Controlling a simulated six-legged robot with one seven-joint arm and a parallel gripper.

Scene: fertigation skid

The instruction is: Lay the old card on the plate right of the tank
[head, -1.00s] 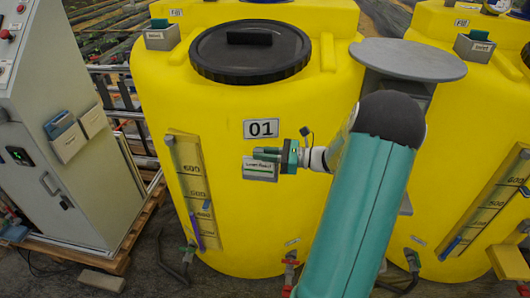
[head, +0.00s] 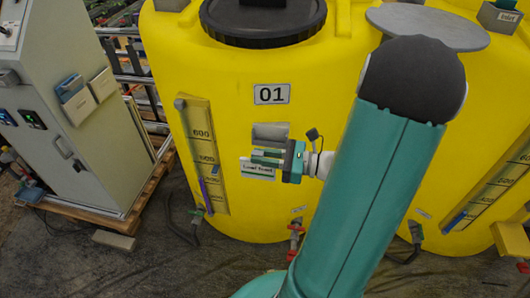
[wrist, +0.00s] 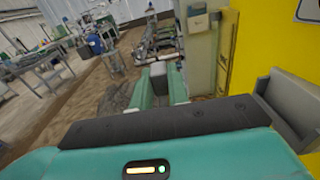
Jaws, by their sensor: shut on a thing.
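My gripper (head: 268,157) is shut on the old card (head: 258,173), a small pale card with dark lettering of which only "feed" reads clearly. The card hangs below the fingers in front of the yellow tank 01 (head: 225,110). In the wrist view its grey end (wrist: 176,75) shows between the teal fingers. A grey card holder (head: 270,133) on the tank front is just above and behind the gripper and also shows at the right of the wrist view (wrist: 295,105). The round grey plate (head: 428,25) is bare, up and right of my gripper.
A control cabinet (head: 85,165) with blue and white card pockets stands at the left on a pallet. A second yellow tank (head: 490,130) is at the right. A level gauge strip (head: 203,150) is left of the gripper. Hoses and valves (head: 295,238) are low at the tank foot.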

